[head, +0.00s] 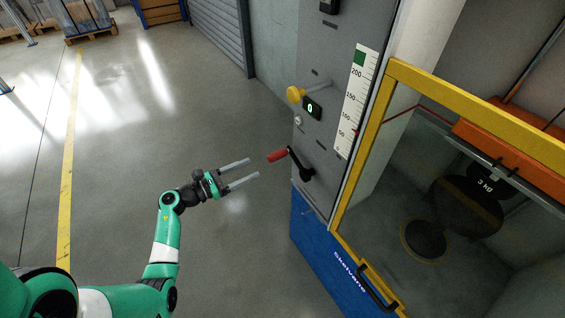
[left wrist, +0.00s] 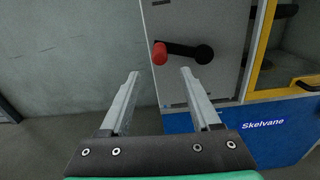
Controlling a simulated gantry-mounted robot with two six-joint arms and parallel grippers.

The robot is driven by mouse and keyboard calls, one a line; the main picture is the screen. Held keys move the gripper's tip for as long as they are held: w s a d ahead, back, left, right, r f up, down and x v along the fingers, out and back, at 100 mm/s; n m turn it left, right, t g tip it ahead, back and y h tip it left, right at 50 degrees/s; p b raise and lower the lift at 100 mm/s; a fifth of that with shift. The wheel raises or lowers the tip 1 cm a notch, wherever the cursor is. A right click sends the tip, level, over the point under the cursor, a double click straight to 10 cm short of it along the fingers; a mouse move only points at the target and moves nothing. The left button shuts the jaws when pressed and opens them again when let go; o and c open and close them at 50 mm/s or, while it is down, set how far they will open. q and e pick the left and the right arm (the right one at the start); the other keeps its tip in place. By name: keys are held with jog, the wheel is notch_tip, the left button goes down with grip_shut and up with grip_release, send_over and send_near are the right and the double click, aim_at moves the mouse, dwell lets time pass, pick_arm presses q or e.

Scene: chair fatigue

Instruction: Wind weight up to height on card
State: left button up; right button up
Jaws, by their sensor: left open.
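My left gripper (head: 247,169) is open and empty, its two fingers pointing at the crank from the left, with a gap between. The crank has a red handle (head: 278,155) and a black arm (head: 299,164) on the grey machine panel. In the left wrist view the red handle (left wrist: 160,53) shows ahead, between and beyond the fingertips (left wrist: 160,72). A small display (head: 312,108) reads 0. A dark weight marked 3 kg (head: 484,185) hangs behind the guard. My right gripper is not seen.
A yellow-framed clear guard (head: 374,125) with a black handle (head: 377,287) covers the right side. A yellow knob (head: 295,94) sticks out above the crank. The blue base (head: 315,235) reads Skelvane. The floor left of the machine is clear.

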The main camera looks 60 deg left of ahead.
aim_at(278, 155)
pick_arm(q)
jog(key=w+b, duration=0.1)
jog(key=w, duration=0.2)
jog(key=w+b, duration=0.1)
jog(key=w, duration=0.3)
jog(key=w+a+b, duration=0.1)
jog(key=w, duration=0.3)
jog(key=shift+w+r+b, duration=0.1)
jog(key=shift+w+b, duration=0.15)
jog(key=shift+b, duration=0.1)
jog(key=shift+c, duration=0.3)
grip_shut()
dwell(0.4)
